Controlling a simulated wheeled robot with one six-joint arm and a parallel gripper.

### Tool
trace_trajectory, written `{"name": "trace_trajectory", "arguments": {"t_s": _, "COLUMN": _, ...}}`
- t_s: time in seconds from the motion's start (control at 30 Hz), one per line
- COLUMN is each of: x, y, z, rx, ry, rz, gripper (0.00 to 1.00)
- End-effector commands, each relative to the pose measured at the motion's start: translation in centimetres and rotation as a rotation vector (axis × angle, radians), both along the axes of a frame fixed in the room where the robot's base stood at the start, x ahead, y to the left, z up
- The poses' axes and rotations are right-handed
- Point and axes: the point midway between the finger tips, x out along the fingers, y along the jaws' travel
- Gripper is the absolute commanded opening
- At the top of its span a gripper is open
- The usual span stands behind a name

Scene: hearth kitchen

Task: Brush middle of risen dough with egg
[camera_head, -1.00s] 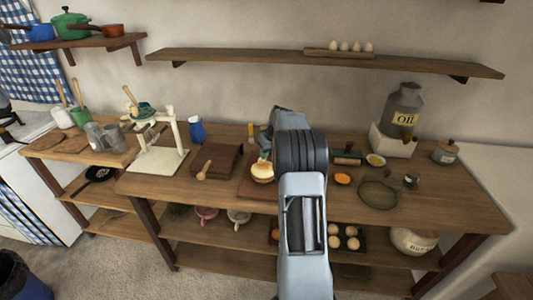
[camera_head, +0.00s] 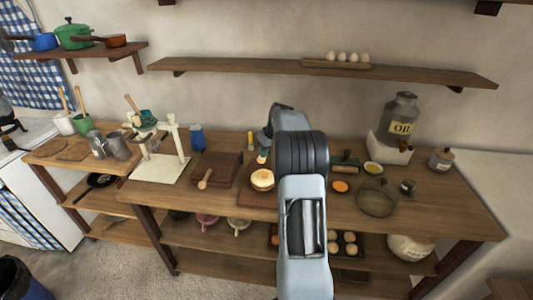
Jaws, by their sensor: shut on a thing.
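The risen dough (camera_head: 262,180), a pale round with a golden top, sits on a brown board (camera_head: 254,198) near the middle of the wooden counter. My gripper (camera_head: 264,147) is behind the dough, partly hidden by my own arm. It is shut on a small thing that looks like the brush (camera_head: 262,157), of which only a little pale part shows. A gap shows in the picture between this part and the dough. A small bowl with yellow contents (camera_head: 373,167), possibly egg, stands to the right.
A rolling pin (camera_head: 345,165), an orange dish (camera_head: 340,186) and a glass dome (camera_head: 377,197) are on the right. A dark brown board (camera_head: 215,167) with a wooden spoon lies left. The oil can (camera_head: 398,122) stands on a white block at the back right.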

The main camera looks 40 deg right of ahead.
Motion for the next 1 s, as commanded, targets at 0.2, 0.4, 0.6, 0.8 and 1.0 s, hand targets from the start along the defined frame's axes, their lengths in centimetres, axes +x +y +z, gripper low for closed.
{"name": "trace_trajectory", "arguments": {"t_s": 0.2, "x": 0.0, "y": 0.0, "z": 0.6, "rx": 0.000, "ry": 0.000, "rz": 0.000, "gripper": 0.00}}
{"name": "trace_trajectory", "arguments": {"t_s": 0.4, "x": 0.0, "y": 0.0, "z": 0.6, "rx": 0.000, "ry": 0.000, "rz": 0.000, "gripper": 0.00}}
{"name": "trace_trajectory", "arguments": {"t_s": 0.6, "x": 0.0, "y": 0.0, "z": 1.7, "rx": 0.000, "ry": 0.000, "rz": 0.000, "gripper": 0.00}}
{"name": "trace_trajectory", "arguments": {"t_s": 0.8, "x": 0.0, "y": 0.0, "z": 3.4, "rx": 0.000, "ry": 0.000, "rz": 0.000, "gripper": 0.00}}
{"name": "trace_trajectory", "arguments": {"t_s": 1.0, "x": 0.0, "y": 0.0, "z": 3.6, "rx": 0.000, "ry": 0.000, "rz": -0.001, "gripper": 0.00}}
